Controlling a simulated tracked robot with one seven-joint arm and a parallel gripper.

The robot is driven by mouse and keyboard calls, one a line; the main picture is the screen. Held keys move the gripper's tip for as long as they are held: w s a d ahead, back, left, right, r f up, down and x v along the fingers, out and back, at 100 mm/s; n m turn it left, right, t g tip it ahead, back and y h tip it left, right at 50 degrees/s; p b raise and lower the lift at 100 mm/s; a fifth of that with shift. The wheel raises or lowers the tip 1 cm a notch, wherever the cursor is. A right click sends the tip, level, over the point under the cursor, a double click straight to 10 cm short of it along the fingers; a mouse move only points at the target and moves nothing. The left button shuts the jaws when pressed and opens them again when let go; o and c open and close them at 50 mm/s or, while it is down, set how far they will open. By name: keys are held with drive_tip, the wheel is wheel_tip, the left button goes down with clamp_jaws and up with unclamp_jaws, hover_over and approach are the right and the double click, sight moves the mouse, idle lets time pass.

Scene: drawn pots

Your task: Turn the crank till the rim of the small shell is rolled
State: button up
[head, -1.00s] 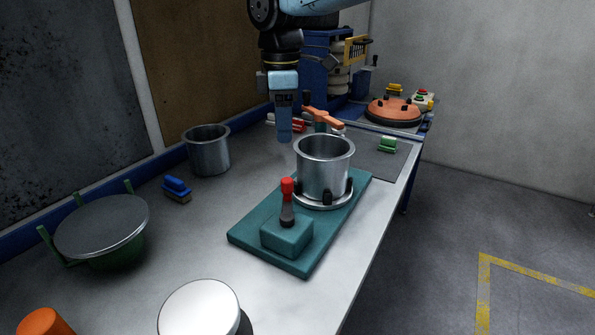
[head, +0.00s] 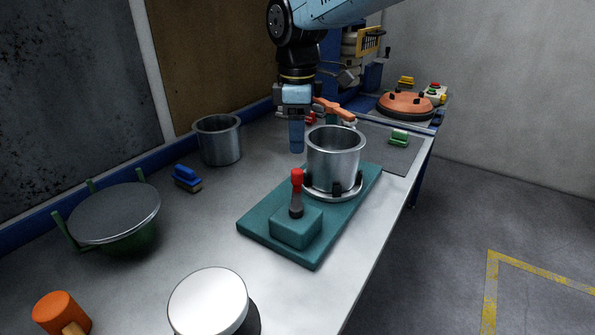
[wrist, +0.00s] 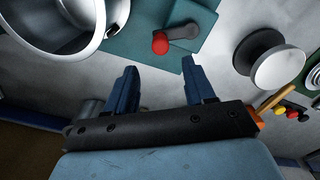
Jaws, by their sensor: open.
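A teal base plate (head: 258,228) carries a crank with a red knob (head: 297,180) on a dark arm, standing on a teal block (head: 296,228). Behind it, a shiny open metal shell (head: 333,160) sits upright on a round plate with black clamps. In the wrist view the red knob (wrist: 160,43) lies just beyond the fingertips, and the shell (wrist: 92,20) is cut off at the upper left.
Another metal shell (head: 218,140) and a blue-handled brush (head: 186,178) stand at left. Bare bench lies left of the base plate.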

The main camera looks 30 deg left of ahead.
sight(297, 170)
wheel_tip(297, 170, down, 10)
drive_tip(key=shift+r, duration=0.25)
idle(0.3)
clamp_jaws()
idle(0.4)
